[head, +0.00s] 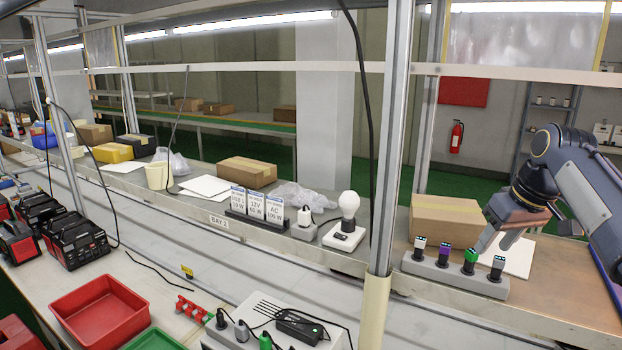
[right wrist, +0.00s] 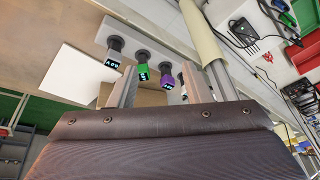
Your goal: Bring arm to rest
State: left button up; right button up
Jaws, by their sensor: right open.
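My right arm (head: 585,185) comes in from the right in the head view. Its gripper (head: 500,240) is open above the back shelf, just over a grey strip (head: 440,273) of upright plugs. In the right wrist view the gripper (right wrist: 160,88) shows two fingers apart with nothing held between them. A green plug (head: 470,258) and a purple plug (head: 445,250) stand in the strip, with a white-topped plug (head: 419,245) and a grey plug (head: 497,265) at its ends. My left gripper does not show.
A cardboard box (head: 445,222) stands behind the strip, beside a white sheet (head: 518,255). An upright metal post (head: 390,140) stands left of it. A light bulb on a base (head: 348,205) is farther left. A red tray (head: 105,308) sits on the front bench.

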jog(key=s+a+f+m+b, duration=0.1)
jog(key=s+a+f, duration=0.4)
jog(key=s+f, duration=0.2)
jog(key=s+a+f+m+t+y+b, duration=0.1)
jog(key=s+a+f, duration=0.4)
jog(key=s+f, duration=0.3)
jog(key=s+a+f+m+t+y+b, duration=0.1)
jog(key=s+a+f, duration=0.4)
jog(key=s, duration=0.9)
notch_tip(320, 180, down, 2)
jog(key=shift+a+f+m, duration=0.25)
jog(key=shift+a+m, duration=0.05)
jog(key=shift+m, duration=0.1)
